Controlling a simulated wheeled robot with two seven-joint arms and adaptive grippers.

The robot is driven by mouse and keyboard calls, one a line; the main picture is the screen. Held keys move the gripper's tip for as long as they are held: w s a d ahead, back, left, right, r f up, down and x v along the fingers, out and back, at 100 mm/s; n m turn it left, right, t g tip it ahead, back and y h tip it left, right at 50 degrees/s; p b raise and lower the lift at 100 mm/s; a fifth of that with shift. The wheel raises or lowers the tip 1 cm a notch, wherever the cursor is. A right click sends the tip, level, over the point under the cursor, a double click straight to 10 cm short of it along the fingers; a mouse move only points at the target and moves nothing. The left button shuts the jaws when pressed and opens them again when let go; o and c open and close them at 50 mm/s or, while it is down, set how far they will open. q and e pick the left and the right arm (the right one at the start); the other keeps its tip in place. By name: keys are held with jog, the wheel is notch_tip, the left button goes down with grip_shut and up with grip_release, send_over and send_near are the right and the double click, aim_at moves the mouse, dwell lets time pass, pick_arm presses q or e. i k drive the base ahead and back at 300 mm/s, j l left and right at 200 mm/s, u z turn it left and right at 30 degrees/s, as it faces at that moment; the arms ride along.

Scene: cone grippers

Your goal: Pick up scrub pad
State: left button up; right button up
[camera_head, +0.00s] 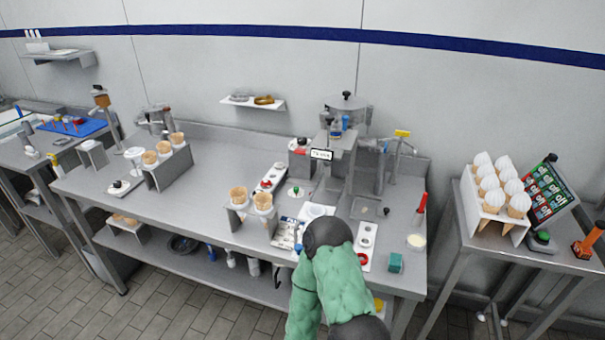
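A small teal-green block (395,262), which looks like the scrub pad, sits on the steel counter (404,283) near its front right corner. One of my arms, in a green padded sleeve with black joints, reaches up from the bottom centre. It covers part of the counter's front edge left of the pad. The arm and the pad look apart in the picture. I cannot make out a gripper on this arm, and no other gripper shows.
A white strip with a red-ringed part (362,258) lies just left of the pad. A cream-topped cup (416,242) and a red-handled tool (420,209) stand behind it. Cone holders stand farther left. A side table (475,237) with white-topped cones stands right, across a gap.

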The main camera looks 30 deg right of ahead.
aim_at(395, 265)
jog(key=z, duration=1.6)
